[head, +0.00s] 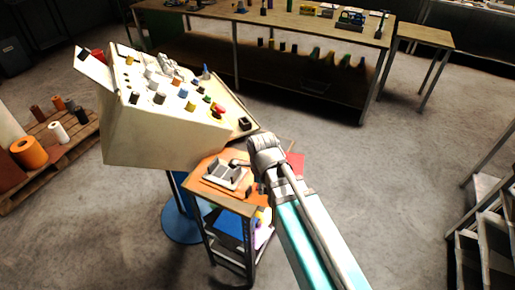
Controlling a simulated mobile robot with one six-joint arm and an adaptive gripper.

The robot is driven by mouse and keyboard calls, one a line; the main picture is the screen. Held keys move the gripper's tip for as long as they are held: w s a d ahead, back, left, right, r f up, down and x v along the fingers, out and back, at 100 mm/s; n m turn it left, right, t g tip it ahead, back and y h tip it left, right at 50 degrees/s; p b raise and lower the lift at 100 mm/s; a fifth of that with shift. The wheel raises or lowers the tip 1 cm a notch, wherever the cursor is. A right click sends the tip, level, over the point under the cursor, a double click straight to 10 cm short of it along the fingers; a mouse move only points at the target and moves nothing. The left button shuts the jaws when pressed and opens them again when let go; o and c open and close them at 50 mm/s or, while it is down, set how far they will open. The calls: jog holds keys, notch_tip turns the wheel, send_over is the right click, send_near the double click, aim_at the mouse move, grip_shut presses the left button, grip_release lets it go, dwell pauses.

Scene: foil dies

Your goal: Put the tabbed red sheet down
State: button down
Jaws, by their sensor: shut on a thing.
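A red sheet (296,162) shows just right of my wrist, at the right end of a small orange-topped stand. My arm hides most of it, and its tab cannot be made out. My gripper (258,186) is low over the right part of the stand and is shut on the sheet; the grip itself is mostly hidden. I cannot tell whether the sheet touches the stand top (205,190).
A grey fixture (227,174) sits on the stand, left of my gripper. A cream machine (150,140) with several coloured pieces stands close behind. Coloured sheets (228,226) lie on the lower shelf. A long workbench (290,22) is at the back; open floor lies right.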

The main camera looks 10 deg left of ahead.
jog(key=w+d+f+b, duration=0.4)
jog(key=w+d, duration=0.2)
jog(key=d, duration=0.3)
jog(key=w+d+f+n+b, duration=0.1)
jog(key=w+d+f+b, duration=0.3)
jog(key=w+d, duration=0.3)
jog(key=shift+w+d+f+n+b, duration=0.3)
jog(key=shift+d+f, duration=0.4)
jog(key=shift+d, duration=0.25)
jog(key=shift+a, duration=0.1)
